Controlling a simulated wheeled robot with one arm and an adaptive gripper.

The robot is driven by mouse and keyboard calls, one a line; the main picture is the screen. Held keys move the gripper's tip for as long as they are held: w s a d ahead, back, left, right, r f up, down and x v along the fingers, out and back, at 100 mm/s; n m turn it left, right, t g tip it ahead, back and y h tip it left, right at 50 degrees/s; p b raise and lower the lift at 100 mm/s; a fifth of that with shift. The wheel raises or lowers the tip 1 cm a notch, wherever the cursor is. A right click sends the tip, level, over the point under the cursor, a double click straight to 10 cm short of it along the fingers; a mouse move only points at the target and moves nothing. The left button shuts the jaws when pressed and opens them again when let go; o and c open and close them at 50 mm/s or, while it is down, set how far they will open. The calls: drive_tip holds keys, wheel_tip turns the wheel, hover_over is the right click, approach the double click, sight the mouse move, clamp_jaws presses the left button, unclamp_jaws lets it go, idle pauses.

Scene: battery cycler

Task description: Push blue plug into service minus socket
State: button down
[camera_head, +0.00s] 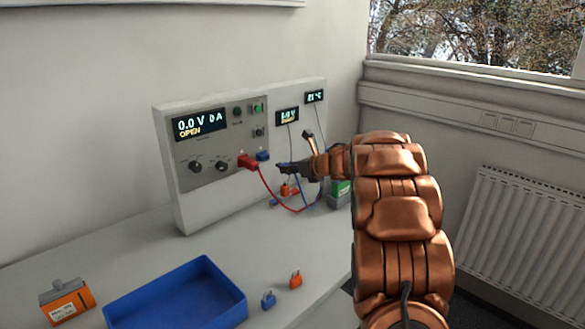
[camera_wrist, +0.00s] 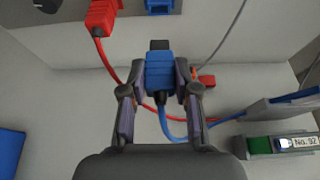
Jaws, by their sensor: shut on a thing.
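The blue plug (camera_wrist: 160,72) sits between the fingers of my gripper (camera_wrist: 160,85), which is shut on it; its dark tip points toward the panel. A blue cable hangs from it. In the head view my gripper (camera_head: 289,168) is in front of the panel, right of and slightly below a blue socket (camera_head: 263,155). The blue socket also shows at the top edge of the wrist view (camera_wrist: 160,5), apart from the plug and ahead of it. I cannot read a service minus label. A red plug (camera_head: 247,161) sits on the panel left of the blue socket.
The cycler panel (camera_head: 185,213) shows 0.0 V and OPEN. A red cable (camera_wrist: 107,58) hangs close to my gripper. A green battery (camera_head: 340,192) stands behind my arm. A blue tray (camera_head: 178,294), an orange battery (camera_head: 66,302) and two padlocks (camera_head: 268,300) (camera_head: 295,280) are in front.

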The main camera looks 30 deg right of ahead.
drive_tip(key=shift+w+a+r+p, duration=0.1)
drive_tip(key=shift+w+a+p, duration=0.1)
drive_tip(key=shift+w+p, duration=0.65)
drive_tip(key=shift+w+a+r+p, duration=0.15)
drive_tip(key=shift+w+p, duration=0.4)
drive_tip(key=shift+w, duration=0.55)
drive_tip(key=shift+w+a+f, duration=0.15)
drive_tip(key=shift+w+a, duration=0.05)
drive_tip(key=shift+w, duration=0.3)
drive_tip(key=shift+b, duration=0.95)
idle(0.4)
drive_tip(key=shift+w+a, duration=0.2)
drive_tip(key=shift+w, duration=0.6)
drive_tip(key=shift+w+a, duration=0.15)
drive_tip(key=shift+w, duration=0.6)
idle(2.7)
